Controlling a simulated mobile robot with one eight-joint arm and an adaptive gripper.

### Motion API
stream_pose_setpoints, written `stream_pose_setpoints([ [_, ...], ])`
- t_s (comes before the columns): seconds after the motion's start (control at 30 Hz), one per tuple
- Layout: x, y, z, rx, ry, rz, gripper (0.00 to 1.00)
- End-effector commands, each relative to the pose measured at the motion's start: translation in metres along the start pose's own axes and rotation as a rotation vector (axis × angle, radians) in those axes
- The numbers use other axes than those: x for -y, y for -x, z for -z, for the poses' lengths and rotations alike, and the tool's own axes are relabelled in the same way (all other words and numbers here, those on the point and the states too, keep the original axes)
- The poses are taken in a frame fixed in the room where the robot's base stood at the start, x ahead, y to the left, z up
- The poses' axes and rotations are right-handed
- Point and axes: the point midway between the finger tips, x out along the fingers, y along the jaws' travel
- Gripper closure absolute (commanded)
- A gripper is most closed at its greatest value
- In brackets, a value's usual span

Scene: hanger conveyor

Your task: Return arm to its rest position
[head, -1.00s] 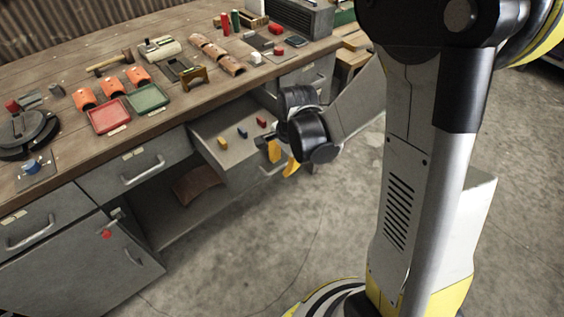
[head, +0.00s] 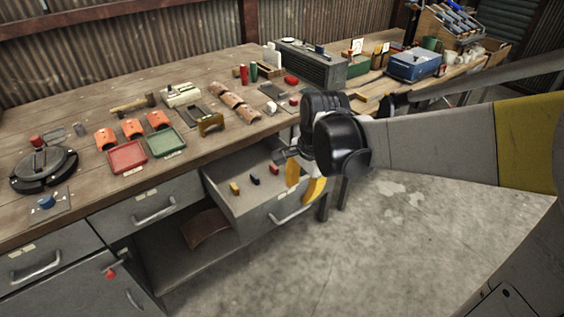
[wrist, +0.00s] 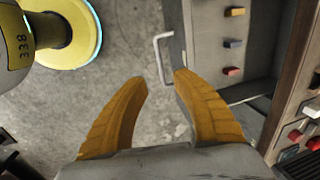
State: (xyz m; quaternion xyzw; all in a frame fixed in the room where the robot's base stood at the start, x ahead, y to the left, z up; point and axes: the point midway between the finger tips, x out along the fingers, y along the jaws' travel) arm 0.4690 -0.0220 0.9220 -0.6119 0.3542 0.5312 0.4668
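My gripper (head: 304,182) hangs in front of the open drawer at the right end of the workbench (head: 60,98), its yellow fingers pointing down. In the wrist view my gripper (wrist: 160,82) has its two yellow fingers spread apart with only the floor and a drawer handle seen between them; it is open and empty. My grey arm reaches in from the right in the head view. Part of the drawer front is hidden behind my gripper.
The open drawer (head: 225,196) holds small yellow, blue and red blocks. A cabinet door (head: 75,290) stands below the bench at left. Red (head: 127,158) and green (head: 166,142) trays and orange curved pieces lie on the bench. Concrete floor (head: 420,240) at right is clear.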

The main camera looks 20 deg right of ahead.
Motion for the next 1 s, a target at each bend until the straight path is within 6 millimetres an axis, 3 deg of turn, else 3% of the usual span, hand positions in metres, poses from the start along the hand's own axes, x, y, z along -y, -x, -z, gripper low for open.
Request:
stream_pose_setpoints([
  [0.3, 0.000, 0.000, 0.000, -0.001, 0.003, 0.001, 0.68],
  [0.43, -0.005, 0.010, -0.005, -0.016, 0.082, 0.024, 0.68],
  [0.57, -0.020, 0.034, -0.017, -0.069, 0.306, 0.082, 0.68],
  [0.7, -0.042, 0.059, -0.033, -0.168, 0.635, 0.154, 0.68],
  [1.0, -0.077, 0.079, -0.053, -0.375, 1.157, 0.216, 0.68],
])
